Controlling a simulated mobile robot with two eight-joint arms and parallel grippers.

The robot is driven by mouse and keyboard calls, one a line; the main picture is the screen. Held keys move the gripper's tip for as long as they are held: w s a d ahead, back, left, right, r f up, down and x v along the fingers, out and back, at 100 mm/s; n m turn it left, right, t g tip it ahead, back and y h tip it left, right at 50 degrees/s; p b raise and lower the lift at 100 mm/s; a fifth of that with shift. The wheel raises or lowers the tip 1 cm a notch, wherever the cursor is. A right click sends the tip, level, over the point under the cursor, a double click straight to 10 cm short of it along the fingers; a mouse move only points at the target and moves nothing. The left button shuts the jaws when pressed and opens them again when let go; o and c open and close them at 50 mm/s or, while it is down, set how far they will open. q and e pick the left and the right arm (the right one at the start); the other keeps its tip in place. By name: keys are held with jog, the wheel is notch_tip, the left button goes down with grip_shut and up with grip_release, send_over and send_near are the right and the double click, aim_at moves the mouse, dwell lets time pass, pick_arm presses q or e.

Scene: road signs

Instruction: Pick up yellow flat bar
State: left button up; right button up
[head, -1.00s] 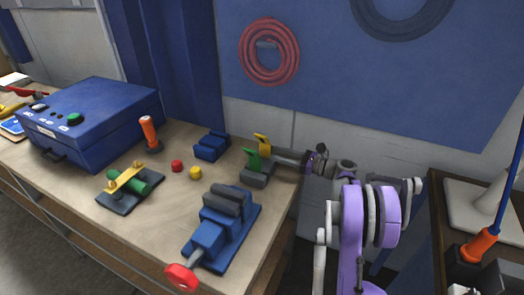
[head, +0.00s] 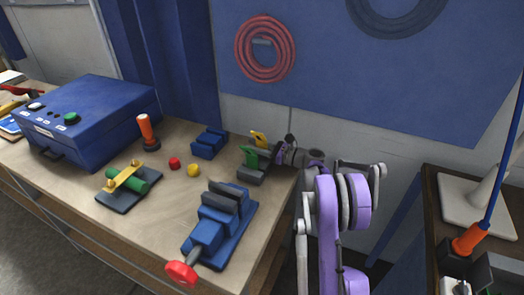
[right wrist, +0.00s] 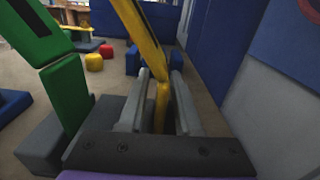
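The yellow flat bar (head: 258,138) stands tilted in the head view, at the back right of the workbench, behind a green bar (head: 249,156) in a dark grey block (head: 252,175). My right gripper (head: 268,152) reaches it from the right. In the right wrist view, the yellow bar (right wrist: 150,45) passes between the two fingers of my right gripper (right wrist: 162,78). The fingers look apart, with narrow gaps beside the bar, so it is around the bar and not clearly clamped. The green bar (right wrist: 66,90) is left of the fingers. My left gripper is not in view.
A blue vise (head: 215,228) with a red knob (head: 181,273) is at the front right. A blue control box (head: 95,115) fills the left side.

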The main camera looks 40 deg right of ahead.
grip_shut()
notch_tip(320, 180, up, 10)
dwell(0.6)
